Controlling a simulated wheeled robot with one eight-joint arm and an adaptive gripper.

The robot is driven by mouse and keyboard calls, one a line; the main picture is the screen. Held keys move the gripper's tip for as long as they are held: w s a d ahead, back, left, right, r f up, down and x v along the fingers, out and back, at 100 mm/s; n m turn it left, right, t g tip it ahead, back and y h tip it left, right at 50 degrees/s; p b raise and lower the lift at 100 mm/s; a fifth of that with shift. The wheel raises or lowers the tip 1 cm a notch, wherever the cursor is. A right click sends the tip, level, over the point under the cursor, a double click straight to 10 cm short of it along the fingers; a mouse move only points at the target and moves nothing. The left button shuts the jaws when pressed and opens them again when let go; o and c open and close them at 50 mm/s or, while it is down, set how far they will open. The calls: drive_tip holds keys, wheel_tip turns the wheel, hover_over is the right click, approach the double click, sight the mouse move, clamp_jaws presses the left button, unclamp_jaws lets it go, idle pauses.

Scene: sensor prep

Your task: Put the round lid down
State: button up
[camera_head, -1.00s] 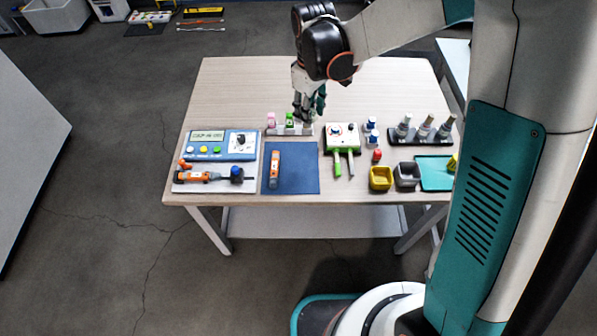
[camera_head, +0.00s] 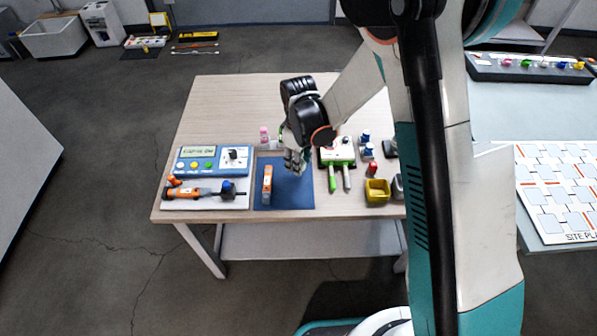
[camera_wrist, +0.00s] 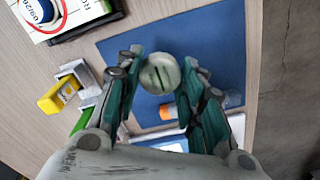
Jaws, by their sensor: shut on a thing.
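A round whitish lid with dark slots on its top (camera_wrist: 158,75) sits between my fingertips in the wrist view. My gripper (camera_wrist: 160,85) is shut on it. In the head view my gripper (camera_head: 293,162) is over the upper right part of the blue mat (camera_head: 290,198), and the lid cannot be made out there. The blue mat (camera_wrist: 215,50) also shows below the lid in the wrist view. I cannot tell how high the lid is above the mat.
An orange and white tool (camera_head: 267,185) lies on the mat's left part. A blue meter (camera_head: 195,160) stands left, and a green-handled device (camera_head: 338,158) stands right. The mat's lower right part is clear.

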drive_tip(key=shift+f+b, duration=0.7)
drive_tip(key=shift+f, duration=1.5)
drive_tip(key=shift+f, duration=0.15)
drive_tip(key=o, duration=0.8)
